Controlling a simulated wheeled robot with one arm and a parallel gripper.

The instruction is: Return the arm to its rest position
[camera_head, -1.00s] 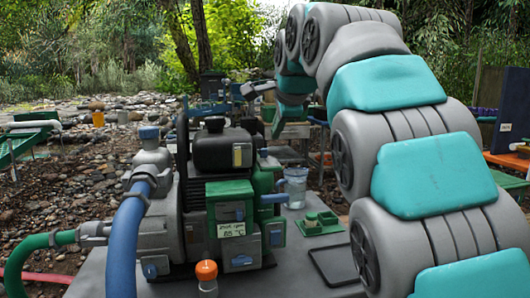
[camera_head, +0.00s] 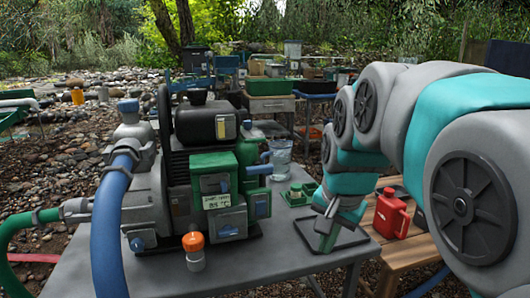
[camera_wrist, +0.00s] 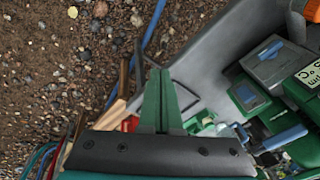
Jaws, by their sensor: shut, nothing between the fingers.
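My gripper (camera_head: 325,246) hangs pointing down at the right end of the grey table (camera_head: 285,247), in front of the black-rimmed tray (camera_head: 352,240). In the wrist view its two green fingers (camera_wrist: 160,75) are together with nothing between them. My grey and teal arm is bent, coming in from the right of the head view and folding down to the gripper. I cannot tell the exact height of the fingertips above the table.
A pump engine (camera_head: 205,150) with a blue hose (camera_head: 112,215) fills the table's left and middle. A red canister (camera_head: 391,214) sits on a wooden bench at right.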

